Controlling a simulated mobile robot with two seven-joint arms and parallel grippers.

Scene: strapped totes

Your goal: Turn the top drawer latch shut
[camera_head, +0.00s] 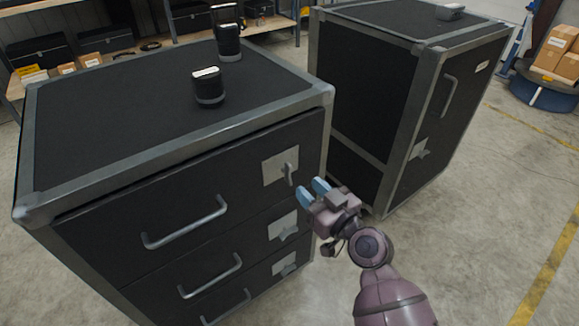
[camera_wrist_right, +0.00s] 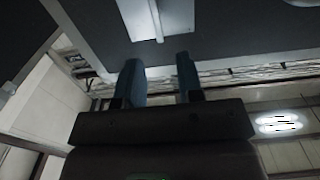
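The top drawer (camera_head: 190,195) is the uppermost of three in the black case with grey metal edges at the left; it looks closed. Its latch (camera_head: 288,174) is a small grey lever on a pale plate (camera_head: 275,168) at the drawer's right end, and the lever hangs roughly upright. My right gripper (camera_head: 313,193) is just right of the latch, its two blue fingers apart and apparently empty. In the right wrist view the open fingers (camera_wrist_right: 161,80) point at the pale plate (camera_wrist_right: 158,18) with the lever on it; I cannot tell whether they touch it. My left gripper is not in view.
Two lower drawers have their own handles and latches (camera_head: 284,224). Two dark cylindrical objects (camera_head: 208,87) stand on the case top. A second black case (camera_head: 445,110) stands behind right, close to my right arm. Shelves line the back; floor (camera_head: 480,230) at right is free.

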